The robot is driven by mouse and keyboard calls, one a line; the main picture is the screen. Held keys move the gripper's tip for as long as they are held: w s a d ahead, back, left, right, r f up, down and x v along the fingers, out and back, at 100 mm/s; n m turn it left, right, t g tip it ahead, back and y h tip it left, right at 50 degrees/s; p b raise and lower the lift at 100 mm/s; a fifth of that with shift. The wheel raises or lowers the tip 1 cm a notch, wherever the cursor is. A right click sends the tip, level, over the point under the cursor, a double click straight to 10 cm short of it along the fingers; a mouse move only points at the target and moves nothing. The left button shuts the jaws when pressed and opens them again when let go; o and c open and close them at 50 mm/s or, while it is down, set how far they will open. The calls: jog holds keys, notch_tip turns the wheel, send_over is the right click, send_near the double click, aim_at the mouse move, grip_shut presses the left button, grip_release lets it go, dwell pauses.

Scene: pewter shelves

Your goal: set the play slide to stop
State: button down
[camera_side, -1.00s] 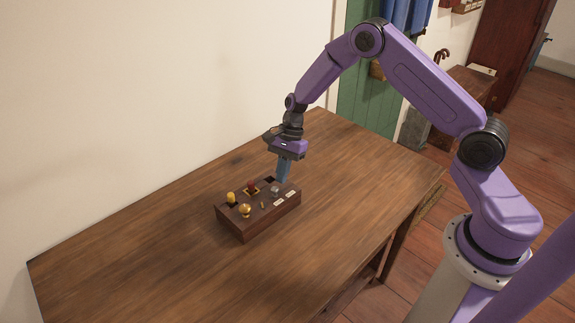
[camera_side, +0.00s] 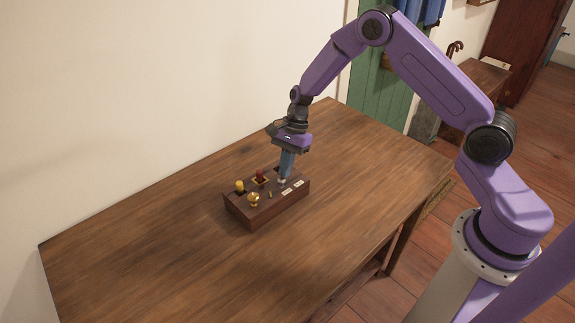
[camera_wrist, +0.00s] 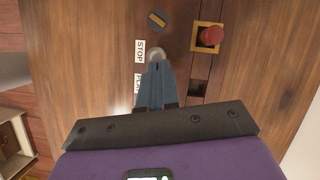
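The play slide's pale round knob (camera_wrist: 156,53) shows in the wrist view just past my fingertips, beside the STOP label (camera_wrist: 140,51). The PLAY label (camera_wrist: 138,83) is lower, partly hidden by my fingers. In the side view the knob (camera_side: 282,181) sits on the dark wooden control box (camera_side: 250,217). My gripper (camera_side: 285,177) points down over it, blue fingers close together. In the wrist view my gripper (camera_wrist: 158,64) has its tips right at the knob with nothing visible between them; whether they touch it I cannot tell. The slide's slot is hidden under the fingers.
The wooden table (camera_side: 150,245) is clear around the box. A white wall (camera_side: 130,100) stands behind.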

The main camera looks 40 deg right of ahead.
jog(key=shift+s+a+f, duration=0.15)
jog(key=shift+a, duration=0.15)
jog(key=d, duration=0.2)
jog(key=w+d, duration=0.1)
jog(key=d, duration=0.1)
jog(key=shift+w+d, duration=0.2)
jog(key=shift+d, duration=0.15)
jog(key=s+v, duration=0.1)
jog(key=v, duration=0.8)
jog(key=s+a+r+n+h, duration=0.1)
jog(key=s+a+r+n, duration=0.5)
jog(key=s+a, duration=0.1)
jog(key=s+r+n+h, duration=0.1)
jog(key=s+r+n, duration=0.2)
jog(key=s+n, duration=0.7)
jog(key=s+d+r+n+t+h, duration=0.1)
jog(key=s+r+n, duration=0.2)
jog(key=s+n, duration=0.8)
jog(key=s, duration=0.7)
jog(key=shift+n+h, duration=0.3)
jog(key=shift+h, duration=0.1)
jog(key=shift+s+d, duration=0.1)
